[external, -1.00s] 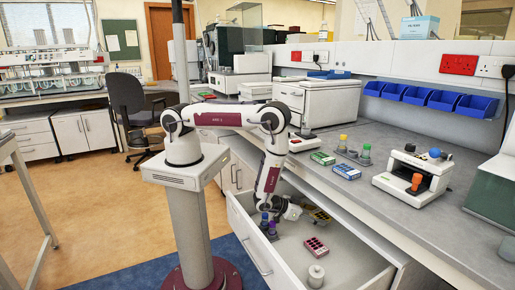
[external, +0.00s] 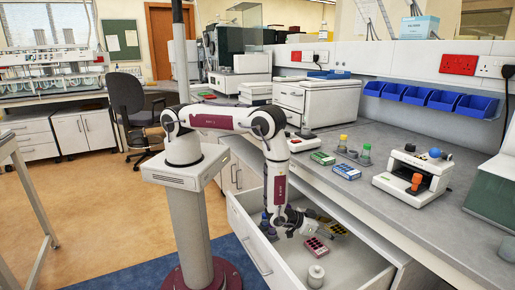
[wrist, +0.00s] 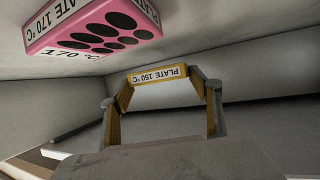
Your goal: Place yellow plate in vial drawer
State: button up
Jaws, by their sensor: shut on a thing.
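The yellow plate (external: 336,229), labelled "PLATE 150 °C", is held between the two fingers of my gripper (external: 316,224) inside the open drawer (external: 252,246). In the wrist view the plate (wrist: 158,75) spans the gap between the fingertips (wrist: 160,92), with its label edge facing the camera. In the external view my gripper covers part of the plate. Whether the plate touches the drawer floor is hard to tell.
A pink plate (external: 316,246) with dark round wells, labelled 170 °C, lies close by in the drawer; it also shows in the wrist view (wrist: 95,28). A grey-white knobbed object (external: 316,276) stands nearer the front. Blue-purple vials (external: 267,228) stand at the drawer's left.

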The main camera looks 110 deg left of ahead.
aim_at(331, 241)
jog(key=shift+w+d, duration=0.4)
jog(key=shift+d, duration=0.05)
jog(key=shift+s+a+f, duration=0.1)
jog(key=shift+f, duration=1.65)
jog(key=shift+f, duration=0.1)
jog(key=o, duration=1)
jog(key=shift+o, duration=0.2)
